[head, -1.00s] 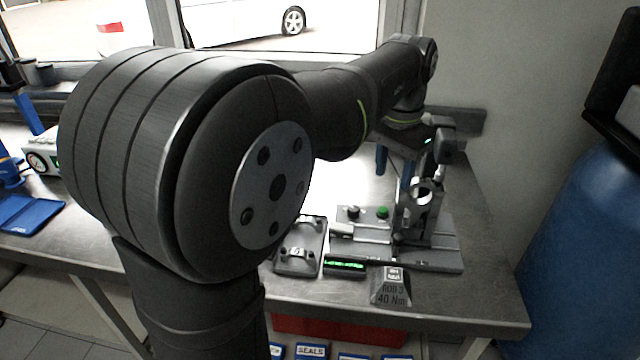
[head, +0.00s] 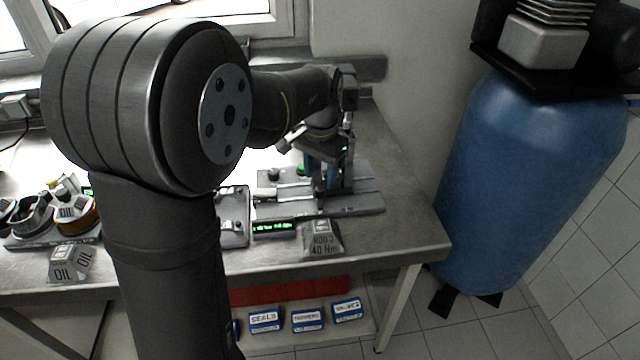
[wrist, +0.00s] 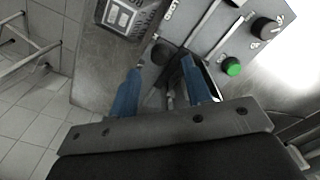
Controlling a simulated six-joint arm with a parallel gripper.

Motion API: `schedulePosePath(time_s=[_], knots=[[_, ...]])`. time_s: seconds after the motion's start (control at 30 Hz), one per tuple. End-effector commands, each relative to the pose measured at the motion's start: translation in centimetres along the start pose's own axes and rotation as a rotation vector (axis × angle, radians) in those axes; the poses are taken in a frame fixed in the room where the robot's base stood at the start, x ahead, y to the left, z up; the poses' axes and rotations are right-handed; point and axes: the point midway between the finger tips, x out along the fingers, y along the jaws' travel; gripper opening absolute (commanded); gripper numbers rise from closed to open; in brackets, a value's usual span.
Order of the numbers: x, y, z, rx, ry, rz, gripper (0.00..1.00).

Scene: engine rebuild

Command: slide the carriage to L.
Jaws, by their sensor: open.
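The grey slide fixture (head: 365,203) lies on the bench, with a long rail. It also shows in the wrist view (wrist: 205,30). A dark upright part, perhaps the carriage (head: 346,172), stands at the rail's right portion in the head view; my gripper partly hides it. My gripper (head: 320,185) points down over this end of the fixture. In the wrist view its two blue fingers (wrist: 163,64) are apart, with dark parts of the fixture showing between them. I cannot tell whether the fingers touch the carriage. The L mark is not readable.
A green button (wrist: 232,67) and black knob (wrist: 264,28) stand on the fixture. A "40 Nm" block (head: 322,240) and a lit green display (head: 273,228) sit in front. A grey tray (head: 233,222) lies left. A blue barrel (head: 535,185) stands beyond the bench's right edge.

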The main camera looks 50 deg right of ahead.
Motion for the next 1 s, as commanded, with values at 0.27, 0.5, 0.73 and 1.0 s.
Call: schedulePosePath(time_s=[0.27,0.5,0.73,1.0], knots=[[3.5,0.0,0.0,0.0,0.0,0.0,0.45],[3.9,0.0,0.0,0.0,0.001,0.0,0.45],[3.9,0.0,0.0,0.0,0.001,0.0,0.23],[3.9,0.0,0.0,0.0,0.001,0.0,0.0]])
